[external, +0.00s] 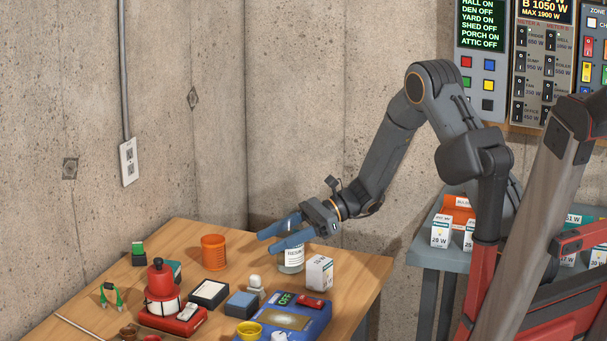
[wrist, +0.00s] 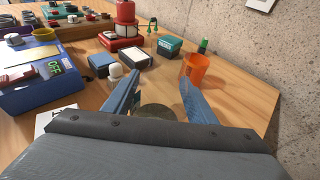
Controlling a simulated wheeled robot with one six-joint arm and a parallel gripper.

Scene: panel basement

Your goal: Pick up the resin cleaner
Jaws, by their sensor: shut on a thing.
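The resin cleaner (external: 291,260) is a clear jar with a white label reading "RESIN". It stands upright at the back right of the wooden table. My gripper (external: 270,241) has its blue fingers shut around the upper part of the jar. In the wrist view my gripper (wrist: 158,100) shows its two fingers on either side of the jar's dark round top (wrist: 160,113). The fingers hide part of the jar in the external view. I cannot tell whether its bottom is touching the table.
A small white box (external: 319,272) stands close to the right of the jar. An orange cup (external: 213,252) is to its left. A blue device (external: 297,318) and a blue-grey box (external: 242,304) are in front. The concrete wall (external: 220,130) is behind the table.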

